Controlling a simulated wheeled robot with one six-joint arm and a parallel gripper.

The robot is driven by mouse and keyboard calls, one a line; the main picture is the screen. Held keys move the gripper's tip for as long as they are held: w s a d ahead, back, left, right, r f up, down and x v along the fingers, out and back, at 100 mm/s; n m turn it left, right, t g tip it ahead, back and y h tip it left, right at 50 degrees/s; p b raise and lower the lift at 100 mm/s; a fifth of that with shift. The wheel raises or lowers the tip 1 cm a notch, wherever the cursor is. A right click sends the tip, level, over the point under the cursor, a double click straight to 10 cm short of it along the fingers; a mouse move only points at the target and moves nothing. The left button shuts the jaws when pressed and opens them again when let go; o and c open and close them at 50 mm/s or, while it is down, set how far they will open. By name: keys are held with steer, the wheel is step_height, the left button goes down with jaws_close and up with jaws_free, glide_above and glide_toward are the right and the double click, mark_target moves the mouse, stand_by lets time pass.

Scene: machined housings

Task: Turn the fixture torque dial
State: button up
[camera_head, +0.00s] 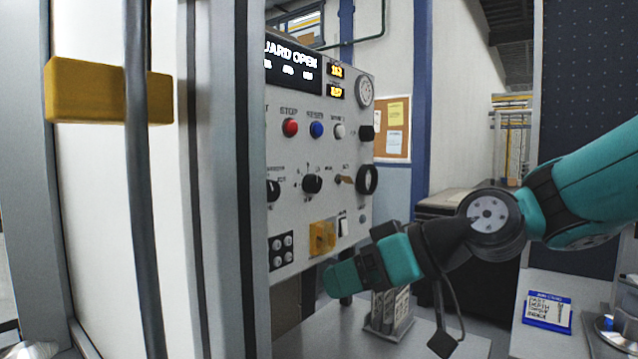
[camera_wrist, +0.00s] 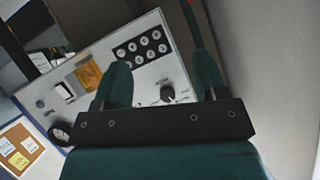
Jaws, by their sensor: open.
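A light grey control panel (camera_head: 290,235) carries several dials; their labels are too small to read, so I cannot tell which is the fixture torque dial. A black rotary knob (camera_head: 312,184) is in the middle row, with another (camera_head: 272,190) to its left. A large black ring-shaped dial (camera_head: 367,179) is at the right edge. My gripper (camera_head: 338,278) is open, below the panel's lower edge in the head view and touching no dial that I can see. In the wrist view my gripper (camera_wrist: 161,72) has its fingers apart, with a black knob (camera_wrist: 168,92) showing between them.
A yellow square switch plate (camera_head: 322,238) and a black button block (camera_head: 281,250) sit low on the panel. Red (camera_head: 290,128) and blue (camera_head: 316,130) buttons are above the dials. A grey upright with a yellow handle (camera_head: 105,90) stands at left. A small rack (camera_head: 388,312) stands beneath my gripper.

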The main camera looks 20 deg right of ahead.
steer(key=w+d+r+m+t, duration=0.2)
steer(key=w+d+r+t, duration=0.5)
steer(key=d+r, duration=0.3)
steer(key=p, duration=0.8)
glide_toward(317, 185)
steer(key=x, duration=0.9)
steer(key=shift+r, duration=0.1)
steer(key=shift+c, duration=0.4)
steer(key=c, duration=0.8)
steer(key=shift+b, duration=0.5)
steer(key=shift+c, duration=0.2)
steer(key=shift+b, duration=0.35)
